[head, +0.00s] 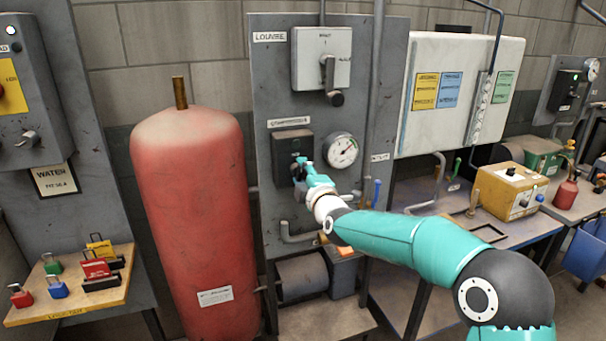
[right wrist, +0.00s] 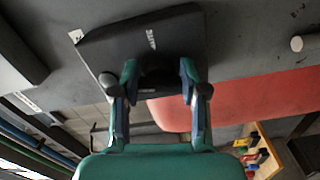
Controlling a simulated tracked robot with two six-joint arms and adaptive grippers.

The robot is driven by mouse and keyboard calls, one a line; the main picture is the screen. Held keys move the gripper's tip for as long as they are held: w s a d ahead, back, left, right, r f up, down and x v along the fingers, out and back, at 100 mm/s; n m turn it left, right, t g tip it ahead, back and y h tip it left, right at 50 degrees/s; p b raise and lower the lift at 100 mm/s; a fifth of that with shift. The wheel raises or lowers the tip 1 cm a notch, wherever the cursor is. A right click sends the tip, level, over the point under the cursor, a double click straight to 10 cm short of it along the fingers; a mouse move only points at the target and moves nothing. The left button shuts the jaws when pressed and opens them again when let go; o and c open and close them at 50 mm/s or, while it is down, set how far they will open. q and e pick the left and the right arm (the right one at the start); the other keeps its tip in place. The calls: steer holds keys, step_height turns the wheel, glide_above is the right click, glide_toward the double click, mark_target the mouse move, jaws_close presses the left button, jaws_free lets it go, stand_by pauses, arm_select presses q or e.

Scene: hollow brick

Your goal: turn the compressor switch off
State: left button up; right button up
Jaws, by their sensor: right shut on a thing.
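The compressor switch is a dark box (head: 287,146) on the grey panel, under a small label plate and left of a round gauge. It also shows in the right wrist view as a black box (right wrist: 110,52) with small white lettering. My right gripper (head: 299,170) is at the lower part of this box. In the right wrist view its two fingers stand on either side of the dark switch knob (right wrist: 158,78) and are shut on it. The fingers hide much of the knob, and its exact angle is hard to tell. My left gripper is not in view.
A red tank (head: 190,220) stands left of the panel. A grey louvre lever switch (head: 322,58) is above, and the gauge (head: 340,150) is close beside my right gripper. A shelf with padlocks (head: 95,290) is at lower left. A yellow box (head: 507,190) sits on the right bench.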

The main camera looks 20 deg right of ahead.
steer(key=shift+a+f+n, duration=0.15)
steer(key=shift+f+n, duration=0.05)
steer(key=shift+n, duration=1)
steer(key=shift+f, duration=0.1)
steer(key=o, duration=1.1)
steer(key=shift+o, duration=0.2)
steer(key=shift+r, duration=0.2)
steer(key=s, duration=1.2)
steer(key=shift+d, duration=0.25)
steer(key=shift+f, duration=0.1)
